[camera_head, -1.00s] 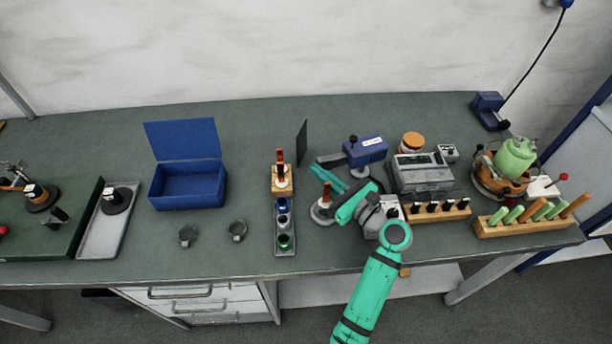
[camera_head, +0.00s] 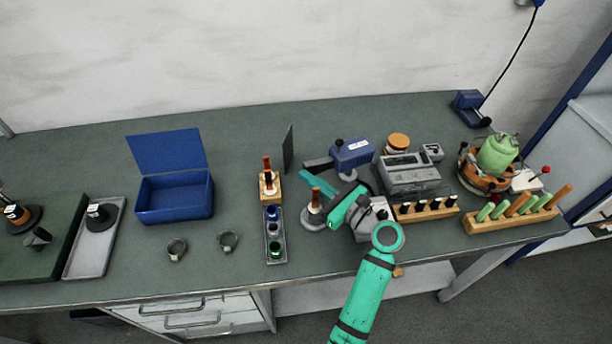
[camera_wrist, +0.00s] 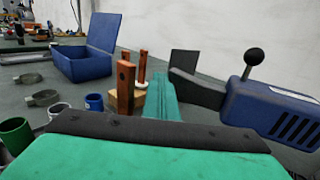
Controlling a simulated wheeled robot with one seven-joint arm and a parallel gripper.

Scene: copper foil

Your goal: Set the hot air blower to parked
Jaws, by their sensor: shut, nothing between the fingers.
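The hot air blower (camera_head: 352,153) is a blue body with a pale label, a dark nozzle pointing left and a black ball-topped lever on top. It stands on a round base at the middle right of the bench. In the wrist view the blower (camera_wrist: 272,108) is at the right, its vents and upright black lever (camera_wrist: 254,58) clear to see. My gripper (camera_head: 308,177) is shut and empty, just in front of and below the nozzle, apart from the lever. Its teal fingers show in the wrist view (camera_wrist: 160,95), left of the nozzle.
A dark upright panel (camera_head: 288,148) stands left of the nozzle. A wooden block with an orange-handled tool (camera_head: 268,178), a tray of small cups (camera_head: 275,255) and a handled stand (camera_head: 314,210) are close by. A grey instrument (camera_head: 410,177) stands right.

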